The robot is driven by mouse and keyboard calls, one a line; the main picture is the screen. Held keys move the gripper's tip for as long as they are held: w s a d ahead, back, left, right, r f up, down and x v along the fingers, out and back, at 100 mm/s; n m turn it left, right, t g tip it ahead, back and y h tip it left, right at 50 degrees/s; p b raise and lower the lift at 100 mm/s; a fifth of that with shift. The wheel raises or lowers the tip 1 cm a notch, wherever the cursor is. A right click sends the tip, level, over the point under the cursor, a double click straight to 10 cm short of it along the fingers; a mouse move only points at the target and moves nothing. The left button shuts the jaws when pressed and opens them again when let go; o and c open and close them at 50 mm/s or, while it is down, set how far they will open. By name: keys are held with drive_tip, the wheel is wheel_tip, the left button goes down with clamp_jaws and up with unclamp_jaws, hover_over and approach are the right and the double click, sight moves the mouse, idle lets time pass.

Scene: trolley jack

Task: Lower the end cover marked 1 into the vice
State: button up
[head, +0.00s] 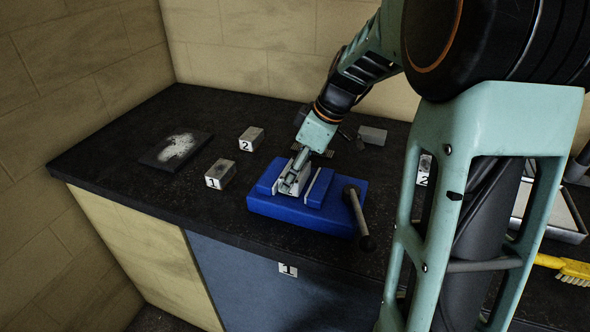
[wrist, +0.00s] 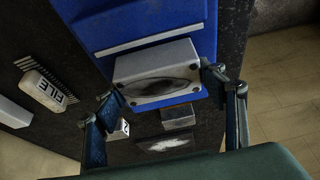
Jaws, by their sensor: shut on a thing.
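My gripper (head: 294,178) points down over the blue vice (head: 335,195) and is shut on a pale grey block-shaped end cover (wrist: 160,62). In the wrist view the cover lies between my two fingers (wrist: 165,92); its near face has a dark oval hollow and holes at the corners. In the head view the cover is at the vice's jaws, partly hidden by my gripper. I cannot tell whether it rests on the vice bed. The vice (wrist: 130,22) has pale jaw strips and a dark handle (head: 357,213).
Left of the vice stand grey blocks marked 1 (head: 221,174) and 2 (head: 251,139), beside a dark plate with white powder (head: 176,148). A grey block (head: 372,136) lies behind. A yellow brush (head: 568,267) lies far right.

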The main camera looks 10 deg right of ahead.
drive_tip(key=o, duration=1.8)
drive_tip(key=shift+c, duration=0.2)
